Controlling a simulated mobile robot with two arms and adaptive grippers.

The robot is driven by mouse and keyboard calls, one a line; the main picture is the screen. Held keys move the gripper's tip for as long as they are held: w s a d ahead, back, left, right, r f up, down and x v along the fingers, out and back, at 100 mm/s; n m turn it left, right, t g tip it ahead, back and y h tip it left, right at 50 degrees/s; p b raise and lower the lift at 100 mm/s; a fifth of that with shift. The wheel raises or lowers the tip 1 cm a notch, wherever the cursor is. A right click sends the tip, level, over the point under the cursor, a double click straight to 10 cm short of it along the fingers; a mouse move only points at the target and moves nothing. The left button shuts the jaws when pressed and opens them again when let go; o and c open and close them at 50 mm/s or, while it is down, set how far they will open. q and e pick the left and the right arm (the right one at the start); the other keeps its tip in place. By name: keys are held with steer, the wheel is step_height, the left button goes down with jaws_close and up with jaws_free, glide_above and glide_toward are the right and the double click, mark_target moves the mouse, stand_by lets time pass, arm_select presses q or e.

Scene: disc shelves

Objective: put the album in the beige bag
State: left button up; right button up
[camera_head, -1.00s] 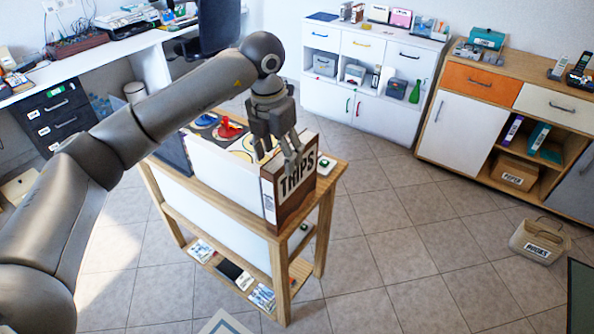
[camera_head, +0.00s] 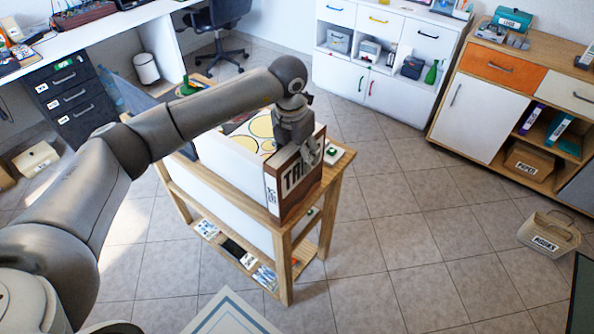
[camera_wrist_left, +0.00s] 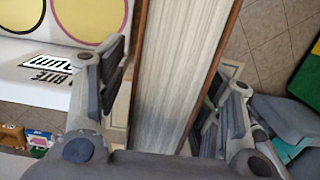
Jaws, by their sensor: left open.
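The album (camera_head: 300,198), brown and white with large dark lettering, stands upright at the near end of the wooden rack (camera_head: 287,262). My left gripper (camera_head: 297,150) is open above it, pointing down at its top edge. In the left wrist view the album (camera_wrist_left: 180,70) shows its pale page edges between brown covers, and the open fingers of my left gripper (camera_wrist_left: 165,80) are on either side of it. Whether they touch it I cannot tell. The beige bag (camera_head: 548,235), with a dark-lettered label and handles, stands on the floor at the far right. My right gripper is not in view.
Another large album with yellow circles (camera_head: 258,130) stands behind the first one in the rack. A wooden cabinet (camera_head: 487,115) and a white cabinet (camera_head: 390,98) stand at the back. The tiled floor between rack and bag is clear.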

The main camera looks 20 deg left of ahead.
arm_select(q)
steer(key=shift+d+f, duration=0.1)
steer(key=shift+f, duration=0.85)
steer(key=shift+w+f, duration=0.1)
steer(key=shift+f, duration=0.2)
steer(key=c, duration=0.9)
jaws_close()
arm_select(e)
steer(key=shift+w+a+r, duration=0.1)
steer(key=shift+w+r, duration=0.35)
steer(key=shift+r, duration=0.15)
arm_select(q)
steer(key=shift+w+r, duration=0.15)
